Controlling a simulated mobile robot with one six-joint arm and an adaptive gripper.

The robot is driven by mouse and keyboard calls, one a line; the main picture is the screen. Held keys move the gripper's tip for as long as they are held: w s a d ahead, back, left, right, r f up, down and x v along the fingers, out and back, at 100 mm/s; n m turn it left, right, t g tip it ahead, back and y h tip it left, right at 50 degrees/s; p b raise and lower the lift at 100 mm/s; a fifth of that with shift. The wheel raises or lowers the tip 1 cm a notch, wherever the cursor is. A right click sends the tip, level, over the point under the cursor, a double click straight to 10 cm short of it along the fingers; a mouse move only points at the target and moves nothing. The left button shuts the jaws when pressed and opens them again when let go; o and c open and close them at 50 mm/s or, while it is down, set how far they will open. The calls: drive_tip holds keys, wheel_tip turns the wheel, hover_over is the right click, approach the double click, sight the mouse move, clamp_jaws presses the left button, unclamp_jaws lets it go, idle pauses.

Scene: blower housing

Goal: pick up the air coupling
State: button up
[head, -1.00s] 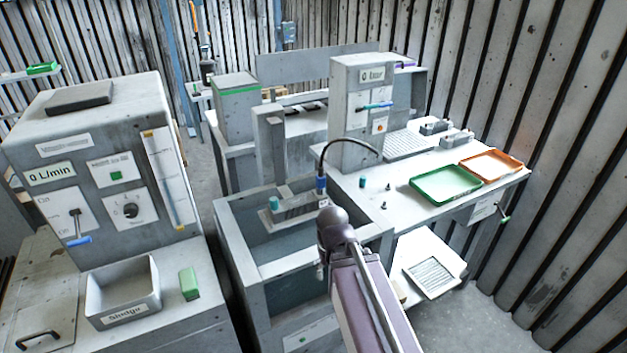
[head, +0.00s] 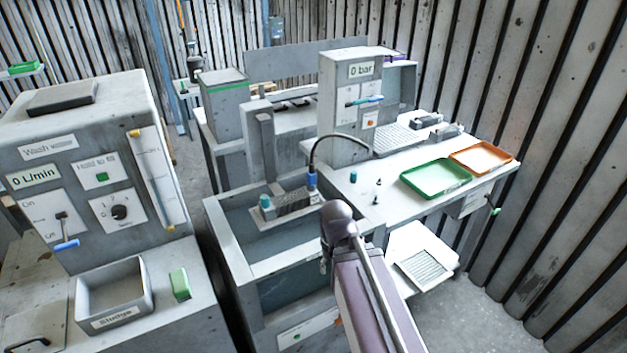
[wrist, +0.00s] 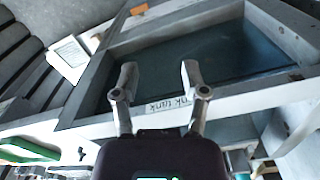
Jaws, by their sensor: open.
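What looks like the air coupling is the blue fitting (head: 312,182) on the end of the curved black hose, in the head view. It hangs upright just above a grey block in the open tank (head: 228,232). I cannot make it out surely in the wrist view. My gripper (wrist: 159,75) is open and empty in the wrist view, with its two fingers apart over the tank's rim and its label. In the head view my arm hides the gripper, so its distance from the coupling cannot be told.
The grey panel box (head: 350,110) reads "0 bar". Green (head: 436,178) and orange (head: 481,158) trays lie on the right bench. The wash cabinet (head: 85,180) stands left, with a sludge bin (head: 114,294) before it.

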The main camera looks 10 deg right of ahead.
drive_tip(key=o, duration=0.3)
drive_tip(key=shift+o, duration=0.2)
drive_tip(key=shift+w+r, duration=0.1)
drive_tip(key=shift+w, duration=0.05)
wheel_tip(320, 180, up, 23)
drive_tip(key=n+p, duration=0.5)
drive_tip(key=p, duration=1.8)
hover_over(312, 172)
drive_tip(key=shift+w+r+n+p, duration=0.4)
drive_tip(key=shift+w+p, duration=0.1)
drive_tip(key=shift+f, duration=0.15)
wheel_tip(312, 172, down, 8)
drive_tip(key=b, duration=0.8)
drive_tip(key=shift+f+b, duration=0.2)
drive_tip(key=shift+b, duration=0.15)
drive_tip(key=shift+f+b, duration=2.6)
